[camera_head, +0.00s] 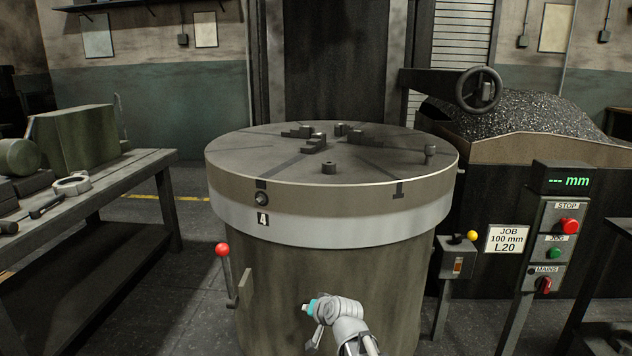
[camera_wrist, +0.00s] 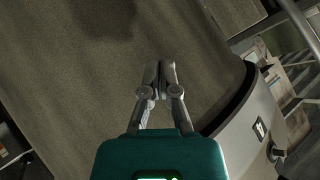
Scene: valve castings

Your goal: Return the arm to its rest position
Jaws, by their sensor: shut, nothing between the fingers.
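My arm (camera_head: 343,319) reaches up from the bottom edge of the head view, in front of the round machine's drum. My gripper shows in the wrist view (camera_wrist: 160,66) with its two fingers together and nothing between them. In that view the brownish drum wall fills most of the background behind the fingertips. I cannot tell the exact gap between the fingertips and the wall. In the head view the fingers are mostly hidden by the wrist.
The round table (camera_head: 330,215) holds several dark jaw blocks. A red-knobbed lever (camera_head: 222,250) stands left of my arm; a yellow-knobbed box (camera_head: 457,258) and a control post (camera_head: 550,245) stand right. A workbench (camera_head: 100,170) is at left. Dark floor lies between.

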